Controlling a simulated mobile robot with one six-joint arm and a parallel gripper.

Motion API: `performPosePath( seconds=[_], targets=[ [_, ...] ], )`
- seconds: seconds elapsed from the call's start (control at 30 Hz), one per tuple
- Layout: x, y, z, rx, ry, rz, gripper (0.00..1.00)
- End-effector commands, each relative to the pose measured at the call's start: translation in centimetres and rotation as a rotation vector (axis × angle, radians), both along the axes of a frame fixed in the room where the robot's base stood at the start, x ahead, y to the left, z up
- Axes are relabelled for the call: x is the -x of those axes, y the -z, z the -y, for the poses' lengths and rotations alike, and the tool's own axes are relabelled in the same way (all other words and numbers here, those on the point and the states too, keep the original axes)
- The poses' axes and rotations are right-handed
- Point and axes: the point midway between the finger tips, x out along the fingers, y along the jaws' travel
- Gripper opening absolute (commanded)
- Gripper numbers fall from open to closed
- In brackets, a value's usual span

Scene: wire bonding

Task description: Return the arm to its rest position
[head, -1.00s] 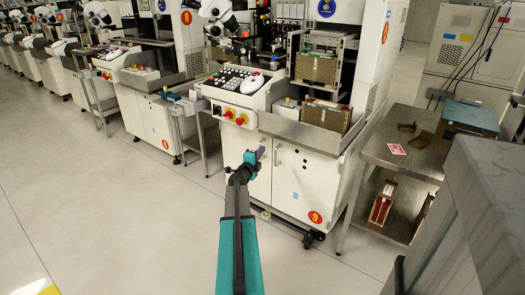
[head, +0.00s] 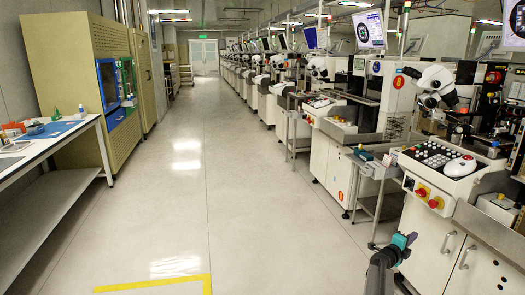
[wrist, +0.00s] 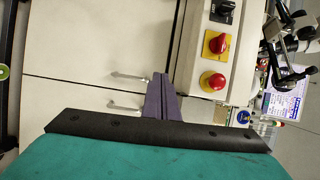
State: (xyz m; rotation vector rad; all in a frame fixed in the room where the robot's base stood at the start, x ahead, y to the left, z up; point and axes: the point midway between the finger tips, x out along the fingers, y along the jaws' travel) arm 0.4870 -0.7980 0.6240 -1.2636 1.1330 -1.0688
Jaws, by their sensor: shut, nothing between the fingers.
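My arm shows at the lower right of the head view, dark with a teal part at its end. My gripper (head: 411,238) is in front of the white cabinet of the nearest machine. In the wrist view the two purple fingers (wrist: 161,80) lie together with nothing between them. Behind them are the cabinet's white doors (wrist: 85,45) with two metal handles. Most of my arm is below the head picture's edge.
The nearest bonding machine has a keypad panel (head: 445,160) with red knobs (head: 434,203). More machines line the aisle's right side. A white workbench (head: 50,148) and beige cabinet (head: 85,70) stand left. The aisle floor (head: 190,190) is clear, with a yellow line (head: 160,285).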

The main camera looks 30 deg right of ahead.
Motion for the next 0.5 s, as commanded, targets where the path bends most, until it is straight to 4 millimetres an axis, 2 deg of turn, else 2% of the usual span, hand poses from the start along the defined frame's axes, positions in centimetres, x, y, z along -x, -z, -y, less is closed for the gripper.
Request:
performPosePath(
  seconds=[0.03, 0.2, 0.37, 0.5],
  targets=[
    [-2.3, 0.2, -1.8, -0.010, -0.032, -0.007, 0.00],
    [-8.2, 1.9, -7.4, -0.034, -0.126, -0.040, 0.00],
    [-13.1, 3.5, -13.4, -0.048, -0.227, -0.088, 0.00],
    [-17.0, 5.0, -19.0, -0.061, -0.334, -0.141, 0.00]
  ],
)
